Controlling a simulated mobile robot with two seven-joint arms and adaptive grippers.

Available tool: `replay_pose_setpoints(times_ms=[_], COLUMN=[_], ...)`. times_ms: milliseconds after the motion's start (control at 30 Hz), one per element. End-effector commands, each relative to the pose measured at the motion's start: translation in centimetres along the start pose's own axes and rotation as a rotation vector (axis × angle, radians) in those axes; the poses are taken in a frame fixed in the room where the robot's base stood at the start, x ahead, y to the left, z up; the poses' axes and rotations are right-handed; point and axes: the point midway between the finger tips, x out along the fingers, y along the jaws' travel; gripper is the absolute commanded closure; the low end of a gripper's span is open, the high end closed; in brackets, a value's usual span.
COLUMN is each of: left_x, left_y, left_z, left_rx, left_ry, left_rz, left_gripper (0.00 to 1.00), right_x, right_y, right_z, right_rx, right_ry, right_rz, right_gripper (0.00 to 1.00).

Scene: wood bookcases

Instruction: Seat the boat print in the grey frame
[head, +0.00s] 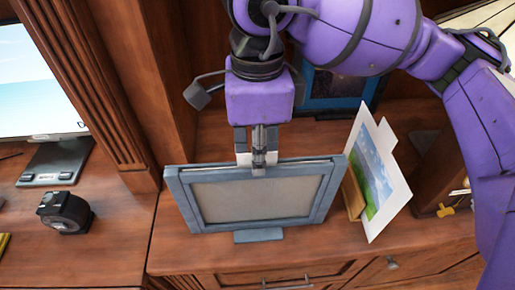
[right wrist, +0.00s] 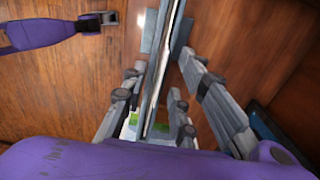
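The grey frame (head: 328,190) stands upright on its small foot on the wooden top, with a plain grey-beige panel inside it. I make out no boat picture; a thin pale edge (right wrist: 155,75) runs along the frame in the right wrist view, and its face is hidden. My right gripper (head: 258,166) is at the middle of the frame's top edge. In the right wrist view its fingers (right wrist: 162,66) are spread to either side of the frame's edge. What looks like my left gripper (right wrist: 110,19) is at the upper left there; its fingers are unclear.
A landscape print (head: 376,175) with a white border leans in a wooden holder (head: 354,198) close right of the frame. A blue frame (head: 335,90) stands behind. The wood between dispenser and frame is clear.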

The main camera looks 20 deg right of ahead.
Motion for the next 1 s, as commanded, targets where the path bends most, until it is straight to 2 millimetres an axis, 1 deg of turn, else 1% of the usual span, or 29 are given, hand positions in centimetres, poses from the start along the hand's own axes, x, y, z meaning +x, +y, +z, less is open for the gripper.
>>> replay_pose_setpoints(times_ms=[167, 267, 367, 600, 700, 833, 1000], left_x=[-0.1, -0.1, -0.1, -0.1, -0.1, -0.1, -0.1], left_y=[0.0, 0.0, 0.0, 0.0, 0.0, 0.0, 0.0], left_z=[0.1, 0.1, 0.2, 0.2, 0.2, 0.2, 0.2], left_rx=[-0.003, -0.002, -0.002, -0.001, -0.001, -0.001, -0.001], left_ry=[-0.002, -0.002, -0.003, -0.003, -0.003, -0.003, -0.003], left_rz=[-0.002, -0.001, -0.001, -0.001, -0.001, -0.001, -0.001], left_gripper=[0.77, 0.77, 0.77, 0.77, 0.77, 0.77, 0.77], right_x=[-0.1, -0.9, -2.5, -7.8, -9.7, -11.2, -12.0], right_y=[0.0, -0.1, -0.1, -0.1, -0.1, -0.1, 0.0], right_z=[0.0, 0.1, 0.1, 0.1, 0.1, 0.0, 0.0], right_rx=[0.000, 0.000, 0.000, -0.001, 0.000, 0.001, 0.000], right_ry=[0.000, -0.002, -0.002, -0.004, -0.003, 0.000, 0.000], right_rz=[0.000, -0.003, -0.004, -0.003, -0.003, -0.002, -0.001], right_gripper=[0.73, 0.73, 0.73, 0.73, 0.73, 0.73, 0.73])
